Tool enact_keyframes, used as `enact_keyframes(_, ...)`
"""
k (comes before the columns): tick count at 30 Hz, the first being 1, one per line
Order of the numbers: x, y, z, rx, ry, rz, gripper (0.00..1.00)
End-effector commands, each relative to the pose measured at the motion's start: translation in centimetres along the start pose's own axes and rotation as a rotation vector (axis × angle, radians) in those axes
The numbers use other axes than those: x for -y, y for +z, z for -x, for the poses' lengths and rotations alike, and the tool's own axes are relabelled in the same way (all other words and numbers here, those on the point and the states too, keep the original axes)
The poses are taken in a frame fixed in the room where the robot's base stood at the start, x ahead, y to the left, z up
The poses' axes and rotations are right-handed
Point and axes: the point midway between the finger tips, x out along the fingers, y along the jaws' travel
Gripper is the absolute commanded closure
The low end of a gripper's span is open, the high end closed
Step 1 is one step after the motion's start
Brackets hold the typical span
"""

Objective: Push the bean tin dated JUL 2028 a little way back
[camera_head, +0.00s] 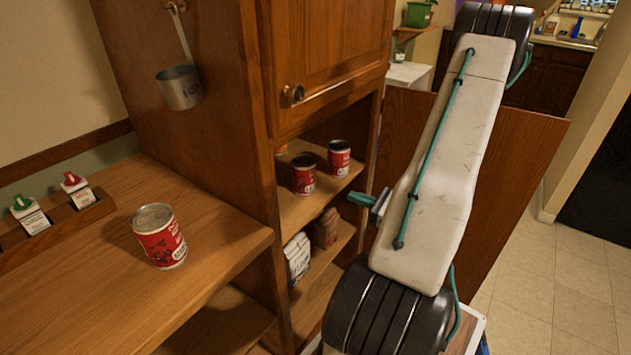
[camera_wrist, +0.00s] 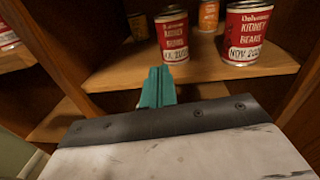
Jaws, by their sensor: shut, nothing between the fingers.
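Two red-and-white kidney bean tins stand upright on the upper shelf of the open cabinet. The left tin in the wrist view (camera_wrist: 173,38) has a small date label that seems to read JUL 2028; it also shows in the head view (camera_head: 304,176). The right tin (camera_wrist: 246,36), labelled NOV with a partly unclear year, stands nearer the shelf's front edge; it also shows in the head view (camera_head: 339,158). My gripper (camera_head: 354,198) is shut and empty, outside the shelf's front edge. Its teal fingers (camera_wrist: 157,78) point toward the left tin, apart from it.
An orange tin (camera_wrist: 208,14) stands behind the two tins. Another red tin (camera_head: 160,238) stands on the wooden counter (camera_head: 100,290). Packets (camera_head: 298,258) sit on the lower shelf. The cabinet's side panels bound the opening. Bare shelf lies before the left tin.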

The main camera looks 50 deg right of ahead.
Motion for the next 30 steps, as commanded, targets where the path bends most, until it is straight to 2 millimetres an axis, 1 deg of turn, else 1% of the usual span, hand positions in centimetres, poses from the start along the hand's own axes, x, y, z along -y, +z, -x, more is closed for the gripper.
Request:
enact_keyframes(1, 0.6, -0.9, 0.9, 0.003, -0.043, -0.021, 1.0)
enact_keyframes(4, 1.1, -1.6, 1.4, 0.008, -0.086, -0.039, 1.0)
enact_keyframes(6, 1.3, -1.7, 1.1, 0.009, -0.094, -0.042, 1.0)
enact_keyframes(8, 1.3, -1.7, 0.4, 0.009, -0.093, -0.042, 1.0)
enact_keyframes(11, 1.3, -1.7, -1.4, 0.009, -0.088, -0.041, 1.0)
enact_keyframes(18, 1.7, -1.6, -6.6, 0.009, -0.085, -0.04, 1.0)
enact_keyframes(21, 2.0, -1.6, -8.6, 0.008, -0.087, -0.039, 1.0)
enact_keyframes(24, 2.2, -1.6, -10.1, 0.008, -0.088, -0.041, 1.0)
enact_keyframes(27, 2.3, -1.6, -11.3, 0.008, -0.089, -0.04, 1.0)
enact_keyframes(30, 2.5, -1.6, -11.9, 0.008, -0.092, -0.04, 1.0)
